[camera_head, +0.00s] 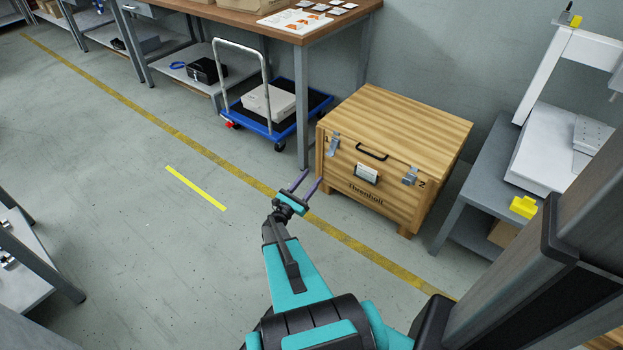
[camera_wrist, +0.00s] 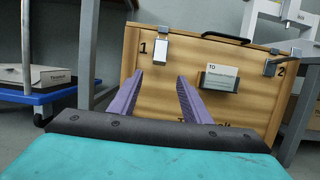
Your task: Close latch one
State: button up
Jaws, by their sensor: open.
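A wooden crate (camera_head: 372,208) with a shut lid stands on the floor by the wall. Latch one (camera_head: 332,145) is a metal latch near the left end of its front; in the wrist view latch one (camera_wrist: 161,48) is beside the printed 1. I cannot tell how far its flap stands out. Latch two (camera_head: 410,176) is near the right end, by the printed 2. My gripper (camera_head: 312,177) is open and empty, its purple fingers pointing at the crate's left front. In the wrist view the fingertips (camera_wrist: 160,75) appear just below latch one.
A black handle (camera_head: 371,152) and a label holder (camera_head: 366,173) sit between the latches. A blue trolley (camera_head: 275,128) with a pale box and a workbench leg (camera_head: 301,110) stand left of the crate. A grey table (camera_head: 470,190) stands right. The floor in front is clear.

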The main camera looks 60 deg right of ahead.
jog(key=shift+a, duration=0.2)
jog(key=c, duration=0.9)
jog(key=shift+s+a+f+m, duration=0.1)
jog(key=shift+a+f+m, duration=0.1)
jog(key=shift+a+m, duration=0.1)
grip_shut()
jog(key=s+a+f+m+g+y, duration=0.1)
jog(key=s+a+f+m+y, duration=0.2)
jog(key=a, duration=0.7)
jog(key=s+a+f+m+g+y, duration=0.1)
jog(key=a+f+m+y, duration=0.4)
jog(key=a, duration=0.4)
jog(key=s+a+f+m+g+y, duration=0.15)
jog(key=a+f+y, duration=0.3)
jog(key=a, duration=0.55)
jog(key=s+a+f+m+y, duration=0.1)
jog(key=s+a+m+y, duration=0.1)
jog(key=a, duration=0.8)
jog(key=s+a+m+y, duration=0.2)
jog(key=a+y, duration=0.1)
jog(key=a, duration=0.8)
jog(key=s+a+f+m+y, duration=0.1)
jog(key=s+a+m+y, duration=0.1)
jog(key=a, duration=0.9)
jog(key=shift+s+f+m+t+y, duration=0.35)
jog(key=shift+s+t+y, duration=0.1)
jog(key=shift+y, duration=0.3)
